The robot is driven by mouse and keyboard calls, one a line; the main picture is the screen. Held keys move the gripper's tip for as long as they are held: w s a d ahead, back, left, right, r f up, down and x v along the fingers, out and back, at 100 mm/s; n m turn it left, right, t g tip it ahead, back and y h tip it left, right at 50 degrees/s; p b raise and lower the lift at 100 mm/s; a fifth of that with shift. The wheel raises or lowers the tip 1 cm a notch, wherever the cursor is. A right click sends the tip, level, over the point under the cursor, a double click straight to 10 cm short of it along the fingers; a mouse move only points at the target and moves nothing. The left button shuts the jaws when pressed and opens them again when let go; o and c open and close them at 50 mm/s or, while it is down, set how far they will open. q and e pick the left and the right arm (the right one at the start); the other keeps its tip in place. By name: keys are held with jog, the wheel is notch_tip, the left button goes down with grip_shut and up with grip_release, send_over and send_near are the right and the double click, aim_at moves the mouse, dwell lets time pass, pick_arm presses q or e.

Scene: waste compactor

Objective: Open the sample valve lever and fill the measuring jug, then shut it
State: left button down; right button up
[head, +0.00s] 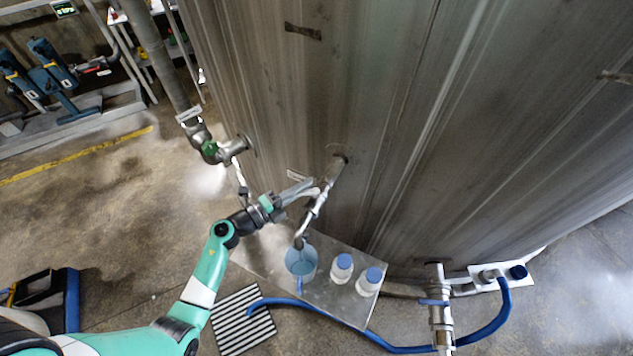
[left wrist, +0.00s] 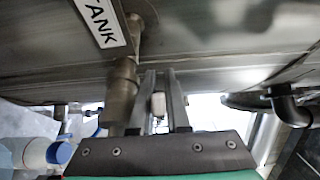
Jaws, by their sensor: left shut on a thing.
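The sample valve (head: 319,200) is on a short metal pipe that comes out of the big steel tank and slants down to a spout. My left gripper (head: 300,189) is at the valve, shut on its lever. In the left wrist view the lever's pale end (left wrist: 158,104) shows between my two fingers. The measuring jug (head: 301,264), light blue, stands upright on a metal shelf below the spout. Its inside looks blue; I cannot tell the liquid level or whether liquid is flowing. The lever is largely hidden by my fingers in the head view. My right gripper is not in view.
Two white bottles with blue caps (head: 341,267) (head: 369,281) stand on the metal shelf (head: 335,302), right of the jug. A blue hose (head: 400,348) runs below the shelf. A floor grate (head: 242,318) lies left of it. Another pipe with a green valve (head: 210,148) is further left.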

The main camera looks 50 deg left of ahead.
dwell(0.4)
pick_arm(q)
jog(key=c, duration=0.9)
grip_release()
jog(key=shift+s, duration=0.1)
jog(key=s+p, duration=0.1)
jog(key=s, duration=1)
jog(key=shift+s, duration=0.25)
jog(key=shift+a, duration=0.1)
